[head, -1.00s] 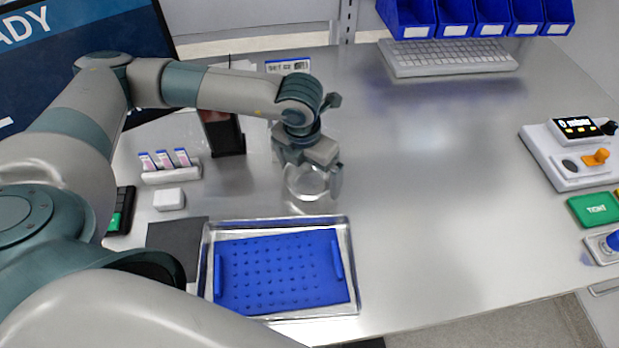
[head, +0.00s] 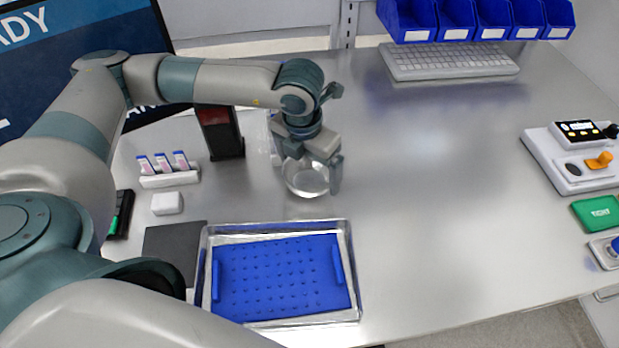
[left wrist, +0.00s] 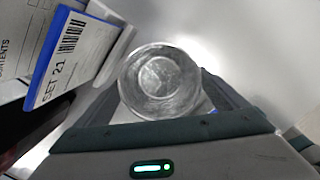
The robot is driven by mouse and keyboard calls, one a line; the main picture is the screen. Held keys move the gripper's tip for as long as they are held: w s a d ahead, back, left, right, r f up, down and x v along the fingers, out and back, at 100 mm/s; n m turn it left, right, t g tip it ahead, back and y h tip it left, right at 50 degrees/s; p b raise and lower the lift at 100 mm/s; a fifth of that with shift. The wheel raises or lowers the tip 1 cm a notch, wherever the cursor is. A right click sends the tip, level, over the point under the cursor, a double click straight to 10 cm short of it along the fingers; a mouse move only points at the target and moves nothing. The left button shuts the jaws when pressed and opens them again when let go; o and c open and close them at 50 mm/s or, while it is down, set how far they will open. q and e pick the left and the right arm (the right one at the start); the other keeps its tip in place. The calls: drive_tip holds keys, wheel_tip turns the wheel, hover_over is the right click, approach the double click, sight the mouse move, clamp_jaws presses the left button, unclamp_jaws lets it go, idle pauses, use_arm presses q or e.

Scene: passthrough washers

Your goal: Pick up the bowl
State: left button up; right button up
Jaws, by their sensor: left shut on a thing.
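The bowl (head: 306,180) is small, clear and round, and hangs at my left gripper (head: 308,168) in the head view. The left gripper is shut on it, with a finger on each side. The bowl looks upright, and its height above the table is hard to tell. In the left wrist view the bowl (left wrist: 160,80) shows as a clear ring between the fingers. My right gripper is not in view.
A metal tray (head: 205,262) with a blue perforated mat (head: 280,275) lies in front of the gripper. A dark red-faced stand (head: 220,132) and a label holder (head: 170,178) are to the left. A keyboard (head: 450,60) is at the back. The table's middle right is clear.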

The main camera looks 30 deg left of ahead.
use_arm(q)
drive_tip(key=s+d+r+b, duration=0.1)
drive_tip(key=d+r+b, duration=0.3)
drive_tip(key=d+r, duration=0.4)
drive_tip(key=shift+s+d+r+b, duration=0.15)
drive_tip(key=shift+s+d+b, duration=0.2)
drive_tip(key=shift+d, duration=1.45)
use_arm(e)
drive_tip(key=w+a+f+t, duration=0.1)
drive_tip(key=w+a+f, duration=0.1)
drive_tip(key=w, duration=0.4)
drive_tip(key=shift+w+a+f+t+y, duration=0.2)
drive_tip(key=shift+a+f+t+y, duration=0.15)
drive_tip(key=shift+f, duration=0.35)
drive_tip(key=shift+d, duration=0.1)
